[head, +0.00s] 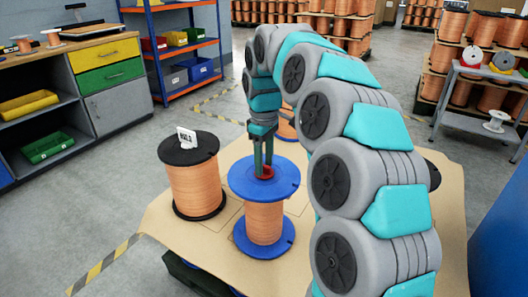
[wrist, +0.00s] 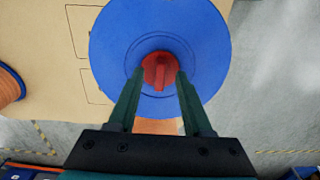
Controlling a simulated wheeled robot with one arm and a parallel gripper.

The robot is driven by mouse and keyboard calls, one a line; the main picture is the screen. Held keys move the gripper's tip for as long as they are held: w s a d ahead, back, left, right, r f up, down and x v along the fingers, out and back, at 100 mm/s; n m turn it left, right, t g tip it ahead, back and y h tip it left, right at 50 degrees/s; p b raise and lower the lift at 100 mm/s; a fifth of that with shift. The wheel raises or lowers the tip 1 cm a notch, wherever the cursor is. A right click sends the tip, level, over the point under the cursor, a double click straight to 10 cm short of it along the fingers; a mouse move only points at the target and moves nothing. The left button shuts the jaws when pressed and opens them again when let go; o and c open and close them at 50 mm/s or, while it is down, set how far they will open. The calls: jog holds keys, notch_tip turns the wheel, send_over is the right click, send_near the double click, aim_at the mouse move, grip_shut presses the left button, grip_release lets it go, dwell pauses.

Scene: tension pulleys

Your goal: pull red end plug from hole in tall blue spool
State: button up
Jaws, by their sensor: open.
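The tall blue spool (head: 264,220) stands upright near the front of the pallet, wound with copper wire between two blue flanges. Its top flange (wrist: 110,45) fills the upper middle of the wrist view. The red end plug (wrist: 158,72) sits in the hole at the flange's centre, with a raised bar across its top. It also shows in the head view (head: 264,173), partly hidden by my fingers. My gripper (wrist: 160,76) is open and points down over the spool, with one green finger on each side of the plug. I cannot tell whether the fingers touch it.
A black-flanged spool (head: 195,188) with a white label card (head: 187,138) stands close on the left. Another copper spool (head: 286,131) is behind, partly hidden by my arm. The cardboard-covered pallet top (head: 162,222) has bare room at its front left.

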jog(key=shift+f, duration=0.2)
grip_shut()
dwell(0.3)
